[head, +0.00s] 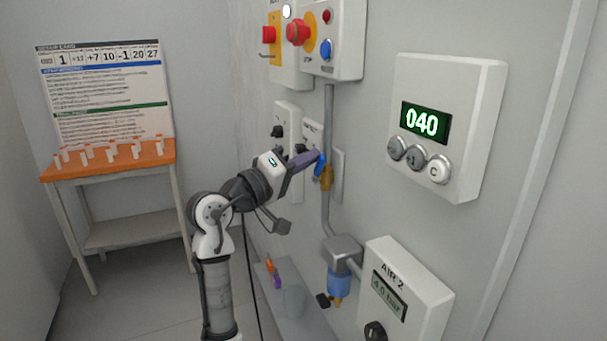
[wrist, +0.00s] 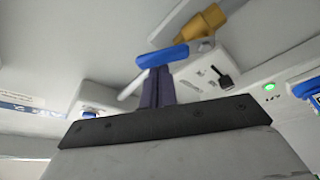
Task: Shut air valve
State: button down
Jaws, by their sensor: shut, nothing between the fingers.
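The air valve has a brass body (head: 326,178) on the grey vertical pipe, with a blue lever handle (head: 320,166). In the wrist view, the blue handle (wrist: 162,56) lies across just beyond my fingertips, and the brass body (wrist: 200,24) is behind it to the upper right. My gripper (head: 314,157) has its dark purple fingers together with nothing between them. Its tips also show in the wrist view (wrist: 158,72), right at the handle. I cannot tell whether they touch it. Part of the handle is hidden by the fingers in the head view.
A counter box (head: 453,125) reading 040 is on the wall to the right. An AIR 2 gauge box (head: 398,290) and a filter with a blue bowl (head: 339,284) sit below. Button boxes (head: 337,40) are above. An orange-topped table (head: 110,164) stands at the left.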

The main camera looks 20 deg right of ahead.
aim_at(313, 180)
jog(key=m+b, duration=0.1)
jog(key=s+f+m+g+h+b, duration=0.1)
jog(key=m+b, duration=0.2)
jog(key=b, duration=0.1)
jog(key=shift+s+f+m, duration=0.3)
jog(key=m+g+b, duration=0.1)
jog(key=m+b, duration=0.1)
jog(key=m, duration=0.1)
jog(key=s+f+m+g+h+b, duration=0.1)
jog(key=m+b, duration=0.1)
jog(key=b, duration=0.1)
jog(key=shift+s+d+f+m+g, duration=0.1)
jog(key=shift+s+f+m+g, duration=0.1)
jog(key=shift+m+g, duration=0.15)
jog(key=shift+s+m+b, duration=0.1)
jog(key=shift+m+b, duration=0.25)
jog(key=shift+b, duration=0.05)
jog(key=shift+s+f+b, duration=0.1)
jog(key=shift+f+b, duration=0.1)
jog(key=shift+b, duration=0.15)
jog(key=shift+s+f, duration=0.1)
jog(key=shift+f, duration=0.15)
